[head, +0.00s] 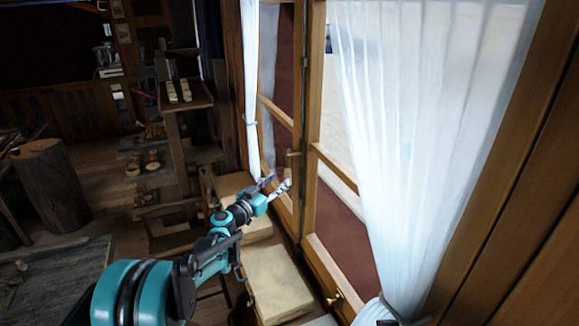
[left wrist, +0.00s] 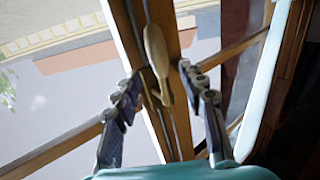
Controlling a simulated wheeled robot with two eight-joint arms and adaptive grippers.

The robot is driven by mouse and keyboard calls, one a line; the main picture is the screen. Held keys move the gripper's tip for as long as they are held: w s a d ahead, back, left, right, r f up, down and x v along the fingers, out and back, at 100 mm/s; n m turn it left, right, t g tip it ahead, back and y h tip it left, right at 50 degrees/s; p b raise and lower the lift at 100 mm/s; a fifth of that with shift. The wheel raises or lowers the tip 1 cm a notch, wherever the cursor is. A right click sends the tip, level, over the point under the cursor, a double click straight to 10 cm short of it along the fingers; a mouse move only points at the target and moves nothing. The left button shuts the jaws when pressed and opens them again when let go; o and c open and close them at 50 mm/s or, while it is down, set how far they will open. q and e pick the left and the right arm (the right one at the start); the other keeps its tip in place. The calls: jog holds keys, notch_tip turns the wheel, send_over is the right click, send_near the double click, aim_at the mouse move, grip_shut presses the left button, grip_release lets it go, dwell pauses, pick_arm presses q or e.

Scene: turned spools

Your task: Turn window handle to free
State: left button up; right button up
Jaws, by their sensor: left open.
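The window handle (head: 288,173) is on the wooden window frame in the head view, just beyond my left gripper. In the left wrist view, the handle (left wrist: 156,52) has a long, pale, rounded grip on a metal rod and points up the picture, slightly tilted. My left gripper (head: 277,185) is open, its fingers (left wrist: 158,78) on either side of the handle's lower part. I see gaps beside the handle, and cannot tell whether either finger touches it. My right gripper is not in view.
A white curtain (head: 420,130) hangs over the right pane, and a narrow one (head: 250,80) hangs at left. A second brass handle (head: 335,299) is low on the right frame. Pale blocks (head: 275,290) stand below the window. A stump (head: 50,185) stands at left.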

aim_at(286, 175)
pick_arm(q)
jog(key=x, duration=0.7)
jog(key=shift+p, duration=0.3)
jog(key=shift+s, duration=0.1)
grip_shut()
